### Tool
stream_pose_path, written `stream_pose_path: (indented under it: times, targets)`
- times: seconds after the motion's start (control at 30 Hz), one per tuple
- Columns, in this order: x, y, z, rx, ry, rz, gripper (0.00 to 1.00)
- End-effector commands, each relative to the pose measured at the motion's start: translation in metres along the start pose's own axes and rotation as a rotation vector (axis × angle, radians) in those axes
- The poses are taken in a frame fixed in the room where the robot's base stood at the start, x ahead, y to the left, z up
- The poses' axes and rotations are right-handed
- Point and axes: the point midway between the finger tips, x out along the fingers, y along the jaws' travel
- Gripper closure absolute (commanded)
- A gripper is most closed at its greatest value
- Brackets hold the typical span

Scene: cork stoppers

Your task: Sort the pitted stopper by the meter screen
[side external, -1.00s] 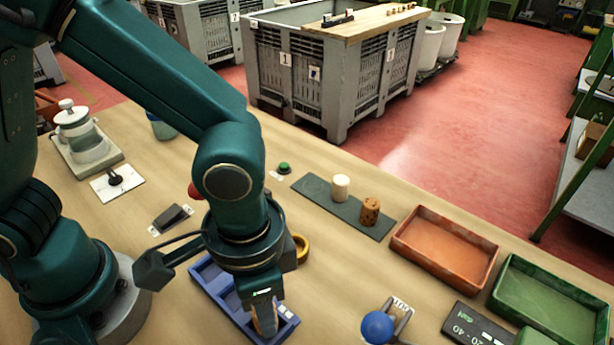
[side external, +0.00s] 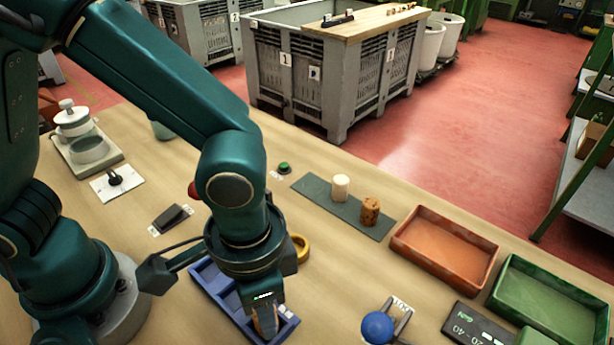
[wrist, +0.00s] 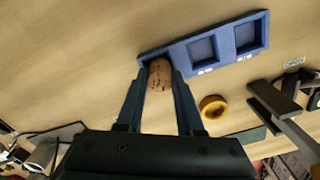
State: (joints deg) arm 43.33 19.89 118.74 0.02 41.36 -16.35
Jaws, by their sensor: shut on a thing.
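My gripper (side external: 266,318) is shut on a cork stopper (wrist: 159,76) at the blue tray (side external: 215,286). In the wrist view the stopper sits between both fingers, with small dark marks on its face. It is at the end compartment of the tray (wrist: 228,64); I cannot tell whether it is clear of the tray floor. The other two compartments look empty in the wrist view. The meter (side external: 478,325) is a dark box at the lower right; its display reads "20-40" with smaller green text above. A blue ball-topped device (side external: 378,327) stands left of it.
A pale stopper (side external: 340,187) and a speckled brown cork (side external: 370,211) stand on a dark mat (side external: 318,190). An orange-brown tray (side external: 444,250) and a green tray (side external: 545,305) look empty at the right. A yellow ring (side external: 300,247) lies behind my gripper. A glass jar (side external: 88,150) stands far left.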

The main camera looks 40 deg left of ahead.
Motion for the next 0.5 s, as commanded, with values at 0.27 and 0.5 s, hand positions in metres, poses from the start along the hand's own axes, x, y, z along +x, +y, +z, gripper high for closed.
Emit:
stream_pose_path:
  times: [0.27,0.5]
  targets:
    - [0.0041,-0.0001,0.0003,0.0,-0.001,0.0,1.0]
    - [0.0076,-0.0001,0.0003,0.0,-0.001,0.0,1.0]
